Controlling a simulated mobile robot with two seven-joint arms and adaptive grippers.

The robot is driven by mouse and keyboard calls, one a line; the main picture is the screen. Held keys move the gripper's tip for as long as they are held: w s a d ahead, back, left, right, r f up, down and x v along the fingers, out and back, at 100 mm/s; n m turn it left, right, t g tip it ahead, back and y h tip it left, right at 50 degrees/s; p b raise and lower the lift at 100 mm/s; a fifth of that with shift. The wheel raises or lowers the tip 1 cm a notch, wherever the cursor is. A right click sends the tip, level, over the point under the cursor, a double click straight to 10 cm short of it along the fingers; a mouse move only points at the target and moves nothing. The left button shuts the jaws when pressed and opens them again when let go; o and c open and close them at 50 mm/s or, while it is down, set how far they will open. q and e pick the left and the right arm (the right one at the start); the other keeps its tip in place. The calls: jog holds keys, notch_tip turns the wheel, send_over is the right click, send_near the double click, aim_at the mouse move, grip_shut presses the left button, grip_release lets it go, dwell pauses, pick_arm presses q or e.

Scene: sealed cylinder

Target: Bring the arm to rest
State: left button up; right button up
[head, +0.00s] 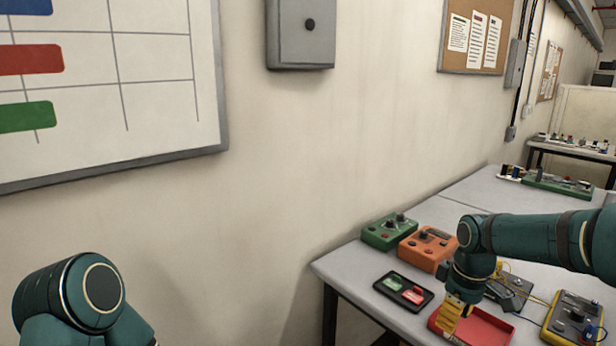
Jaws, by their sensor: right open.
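My right arm (540,238) reaches in from the right over the grey table (360,270). Its wrist bends down. My right gripper (447,330), with yellowish fingers, points down at the left part of a red tray (497,336). The gripper is open, and I see nothing held in it. I cannot tell whether its tips touch the tray. Of my left arm (75,295), only a dark green joint shows at the lower left. My left gripper is out of the picture.
A black tray (382,290) with green and red pieces lies left of my right gripper. A green box (385,232) and an orange box (425,248) with knobs stand behind. A yellow-edged device (572,318) and cables lie at the right. A wall stands close behind the table.

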jog(key=s+a+f+m+y, duration=0.1)
jog(key=s+a+f+m, duration=0.15)
jog(key=a+f, duration=0.4)
jog(key=s+a+f+m+y, duration=0.1)
jog(key=s+a+f, duration=0.25)
jog(key=f, duration=0.65)
jog(key=s+a+f+m+y, duration=0.1)
jog(key=s+a+f+m, duration=0.1)
jog(key=a+f, duration=0.45)
jog(key=s+a+f+m+t, duration=0.1)
jog(key=s+f+m, duration=0.3)
jog(key=s, duration=0.5)
notch_tip(320, 180, down, 2)
jog(key=shift+s+a+f, duration=0.15)
jog(key=shift+a+f, duration=0.05)
jog(key=shift+a, duration=0.65)
